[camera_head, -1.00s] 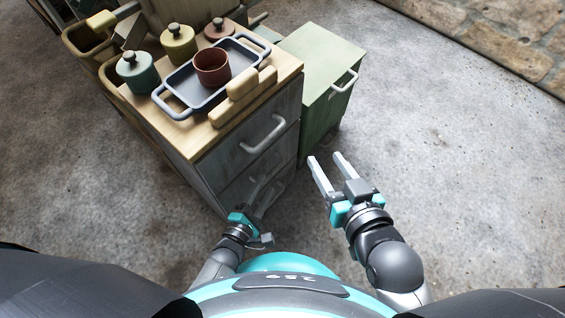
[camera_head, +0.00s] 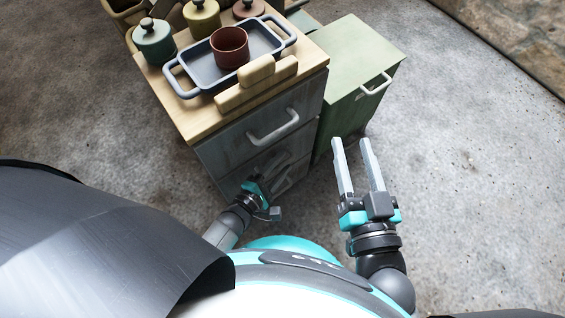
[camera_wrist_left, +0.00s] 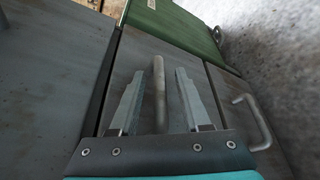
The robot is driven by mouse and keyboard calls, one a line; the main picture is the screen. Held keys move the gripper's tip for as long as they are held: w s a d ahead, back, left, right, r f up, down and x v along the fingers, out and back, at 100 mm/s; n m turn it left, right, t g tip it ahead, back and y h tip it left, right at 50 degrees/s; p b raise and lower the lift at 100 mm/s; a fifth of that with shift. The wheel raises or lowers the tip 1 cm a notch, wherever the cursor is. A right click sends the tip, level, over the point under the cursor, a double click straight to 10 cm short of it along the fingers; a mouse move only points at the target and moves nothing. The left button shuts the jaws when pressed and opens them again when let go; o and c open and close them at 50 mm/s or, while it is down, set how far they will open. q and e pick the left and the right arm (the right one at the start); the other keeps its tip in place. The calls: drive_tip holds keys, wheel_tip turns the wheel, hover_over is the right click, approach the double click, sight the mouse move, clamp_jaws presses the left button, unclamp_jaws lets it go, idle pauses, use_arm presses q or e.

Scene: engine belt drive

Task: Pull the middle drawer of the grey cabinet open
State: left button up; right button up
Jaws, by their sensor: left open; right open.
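The grey cabinet (camera_head: 225,152) stands under a wooden top in the head view. Its top drawer handle (camera_head: 273,127) is in plain sight; the lower fronts are partly hidden by my left gripper (camera_head: 280,172). In the left wrist view the middle drawer (camera_wrist_left: 140,60) looks closed. Its bar handle (camera_wrist_left: 159,92) lies between the two open fingers of my left gripper (camera_wrist_left: 155,90), with a gap visible on each side. My right gripper (camera_head: 351,146) is open and empty, right of the cabinet and in front of the green cabinet.
A green cabinet (camera_head: 345,100) with a handle stands close on the right. On the wooden top (camera_head: 185,115) are a tray (camera_head: 205,72), a red-brown cup (camera_head: 229,47), several lidded pots and wooden blocks. Another drawer handle (camera_wrist_left: 255,122) shows at right in the wrist view. Open floor lies right.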

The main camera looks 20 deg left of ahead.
use_arm(q)
clamp_jaws()
idle(1.4)
